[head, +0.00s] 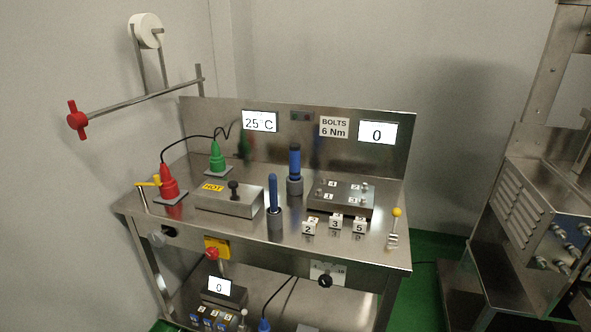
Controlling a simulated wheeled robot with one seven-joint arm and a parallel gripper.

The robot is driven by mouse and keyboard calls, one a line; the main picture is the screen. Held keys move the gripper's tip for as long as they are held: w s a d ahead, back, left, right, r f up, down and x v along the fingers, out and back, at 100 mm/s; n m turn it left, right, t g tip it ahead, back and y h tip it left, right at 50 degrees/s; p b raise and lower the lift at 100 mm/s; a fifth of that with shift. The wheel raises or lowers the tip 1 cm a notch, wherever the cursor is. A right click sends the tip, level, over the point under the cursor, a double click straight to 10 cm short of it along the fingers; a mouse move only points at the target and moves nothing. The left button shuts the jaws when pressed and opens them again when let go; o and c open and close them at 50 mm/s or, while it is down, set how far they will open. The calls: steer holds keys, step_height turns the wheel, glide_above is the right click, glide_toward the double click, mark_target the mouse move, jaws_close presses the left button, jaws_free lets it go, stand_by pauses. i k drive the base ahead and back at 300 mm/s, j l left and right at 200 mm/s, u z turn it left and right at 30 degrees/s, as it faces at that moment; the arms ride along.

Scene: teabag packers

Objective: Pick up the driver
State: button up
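Two upright blue-handled tools stand in grey holders on the steel bench; I cannot tell for sure which is the driver. The thicker blue tool with dark bands (294,164) stands further back, left of the bolt block. The slimmer blue tool (273,191) stands nearer the front, right of the block marked HOT. Their lower ends are hidden in the grey holders, the rear one (295,186) and the front one (275,221). My gripper is not in view.
A steel block with numbered bolts (318,206) sits right of the tools, with small numbered cubes (335,222) before it. The HOT block (224,204), red cone (167,181) and green cone (217,157) stand left. A yellow-knobbed lever (397,213) is at the right edge. The back panel (215,115) rises behind.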

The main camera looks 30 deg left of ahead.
mark_target(294, 149)
steer(key=i+j, duration=0.15)
steer(key=j, duration=0.25)
steer(key=i+j, duration=0.1)
steer(key=j, duration=0.35)
steer(key=i+j, duration=0.15)
steer(key=j, duration=0.25)
steer(key=i+j, duration=0.15)
steer(key=j, duration=0.25)
steer(key=i+j, duration=0.15)
steer(key=j, duration=0.3)
steer(key=i+j, duration=0.1)
steer(key=j, duration=0.3)
steer(key=u, duration=0.05)
